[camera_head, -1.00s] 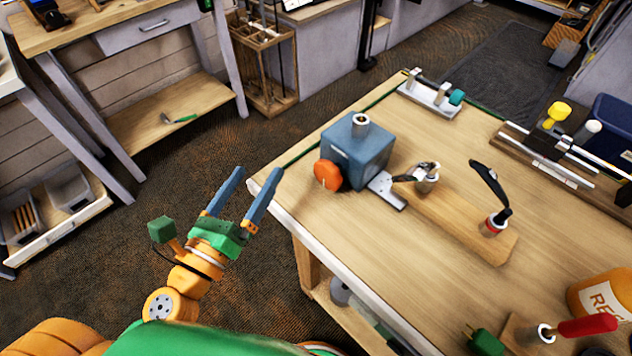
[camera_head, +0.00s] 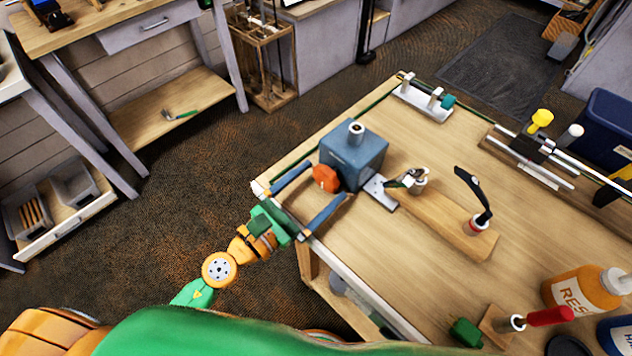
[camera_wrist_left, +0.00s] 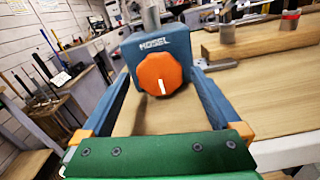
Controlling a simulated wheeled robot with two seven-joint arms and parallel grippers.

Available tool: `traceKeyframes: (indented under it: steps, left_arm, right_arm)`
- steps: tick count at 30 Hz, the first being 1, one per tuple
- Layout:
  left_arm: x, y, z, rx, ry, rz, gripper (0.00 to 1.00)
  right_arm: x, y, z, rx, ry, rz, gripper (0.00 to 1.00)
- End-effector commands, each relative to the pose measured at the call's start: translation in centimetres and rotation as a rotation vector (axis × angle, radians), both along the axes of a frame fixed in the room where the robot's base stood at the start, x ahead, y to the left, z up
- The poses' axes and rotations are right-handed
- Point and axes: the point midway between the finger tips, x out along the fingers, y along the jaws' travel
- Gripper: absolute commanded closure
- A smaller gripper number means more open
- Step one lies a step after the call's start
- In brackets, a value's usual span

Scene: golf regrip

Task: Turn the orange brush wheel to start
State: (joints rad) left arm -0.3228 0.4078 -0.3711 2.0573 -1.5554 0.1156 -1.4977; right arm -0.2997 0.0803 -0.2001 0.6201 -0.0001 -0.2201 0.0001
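The orange brush wheel (camera_head: 326,178) is on the near left face of a blue-grey box (camera_head: 356,152) at the workbench's left corner. In the left wrist view the orange wheel (camera_wrist_left: 160,83) faces me with a short white mark on it, below the lettering on the box (camera_wrist_left: 158,46). My left gripper (camera_head: 322,182) is open, with one blue finger on either side of the wheel. The fingers look apart from the wheel; their exact depth along it is hard to tell. My right gripper is not in view.
On the workbench (camera_head: 400,255), a wooden board (camera_head: 445,215) with metal fittings lies right of the box. An orange bottle (camera_head: 580,292) and a red-handled tool (camera_head: 548,317) are at the lower right. A white rack (camera_head: 424,100) stands at the back.

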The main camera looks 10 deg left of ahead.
Motion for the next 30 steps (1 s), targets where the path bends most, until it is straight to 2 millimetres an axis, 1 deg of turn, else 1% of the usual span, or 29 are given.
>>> traceKeyframes:
  steps: [1, 2, 3, 5, 6, 8, 9, 17, 30]
  left_arm:
    - [0.00, 0.02, -0.01, 0.000, 0.000, 0.000, 0.19]
    - [0.00, 0.01, 0.00, 0.000, 0.000, 0.000, 0.27]
    - [-0.01, 0.02, 0.00, 0.000, 0.000, 0.000, 0.38]
    - [-0.01, 0.02, 0.00, 0.000, 0.000, 0.000, 0.54]
    - [-0.01, 0.02, 0.01, -0.001, 0.001, 0.000, 0.65]
    - [-0.01, 0.03, 0.01, -0.001, 0.000, 0.001, 0.81]
    - [-0.01, 0.03, 0.01, -0.001, 0.000, 0.001, 0.84]
    - [-0.01, 0.04, 0.06, -0.036, 0.027, 0.001, 0.84]
    - [0.02, 0.07, 0.14, -0.283, 0.205, 0.002, 0.84]
  right_arm:
    - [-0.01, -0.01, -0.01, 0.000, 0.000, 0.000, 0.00]
    - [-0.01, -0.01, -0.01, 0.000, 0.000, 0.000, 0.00]
    - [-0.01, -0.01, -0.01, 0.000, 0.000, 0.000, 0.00]
    - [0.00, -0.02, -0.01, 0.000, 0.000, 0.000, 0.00]
    - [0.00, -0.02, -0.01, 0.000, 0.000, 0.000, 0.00]
    - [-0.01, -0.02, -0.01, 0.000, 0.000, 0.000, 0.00]
    - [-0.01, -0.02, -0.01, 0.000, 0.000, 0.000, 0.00]
    - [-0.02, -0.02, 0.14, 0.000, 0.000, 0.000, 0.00]
    - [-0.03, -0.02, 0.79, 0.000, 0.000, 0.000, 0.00]
